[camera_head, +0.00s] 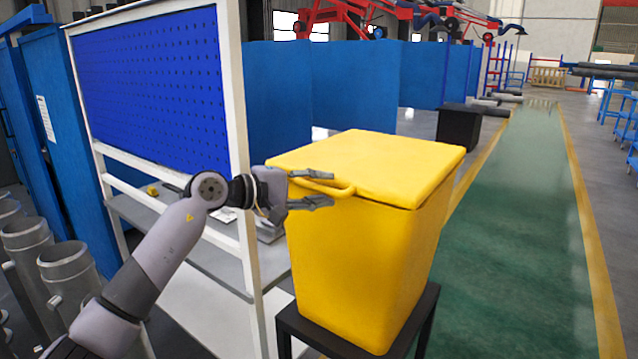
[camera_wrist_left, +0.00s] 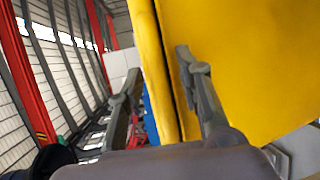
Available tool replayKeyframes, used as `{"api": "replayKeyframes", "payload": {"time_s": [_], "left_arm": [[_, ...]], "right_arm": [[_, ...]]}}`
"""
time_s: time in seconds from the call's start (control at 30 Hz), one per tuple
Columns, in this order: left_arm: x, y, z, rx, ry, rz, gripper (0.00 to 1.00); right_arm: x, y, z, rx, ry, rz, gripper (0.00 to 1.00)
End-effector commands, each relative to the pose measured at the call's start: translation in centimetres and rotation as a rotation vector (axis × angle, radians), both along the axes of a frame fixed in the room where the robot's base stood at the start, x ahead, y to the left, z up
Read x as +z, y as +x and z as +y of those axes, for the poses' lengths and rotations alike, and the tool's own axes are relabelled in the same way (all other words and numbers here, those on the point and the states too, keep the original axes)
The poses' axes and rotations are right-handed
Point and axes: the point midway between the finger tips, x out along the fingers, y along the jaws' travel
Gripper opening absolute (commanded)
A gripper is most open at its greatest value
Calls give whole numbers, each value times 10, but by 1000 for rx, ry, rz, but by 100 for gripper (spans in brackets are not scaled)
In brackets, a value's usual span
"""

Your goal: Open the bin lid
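A yellow bin (camera_head: 359,269) stands upright on a dark stand (camera_head: 300,330). Its yellow lid (camera_head: 375,163) lies shut on top, with a thin dark seam under the rim. In the left wrist view the gripper (camera_wrist_left: 158,63) is open, with the lid edge (camera_wrist_left: 152,70) between the fingers and the bin wall (camera_wrist_left: 260,60) behind one finger. My right gripper is not in view.
A white-framed rack with a blue pegboard (camera_head: 150,85) and grey shelf (camera_head: 215,262) stands close left of the bin. Grey metal pipes (camera_head: 70,275) stand at lower left. A black box (camera_head: 459,127) is behind the bin. The green floor lane (camera_head: 510,250) at right is clear.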

Motion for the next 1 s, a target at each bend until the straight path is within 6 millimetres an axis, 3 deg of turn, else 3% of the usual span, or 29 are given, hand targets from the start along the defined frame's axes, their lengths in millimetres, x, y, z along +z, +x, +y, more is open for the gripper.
{"api": "replayKeyframes", "payload": {"time_s": [0.27,0.73,1.0], "left_arm": [[-1,0,-1,0,0,0,32],[0,0,0,0,-1,1,0],[0,0,0,0,-1,1,0]], "right_arm": [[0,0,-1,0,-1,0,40],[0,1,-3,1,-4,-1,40],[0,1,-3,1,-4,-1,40]]}}
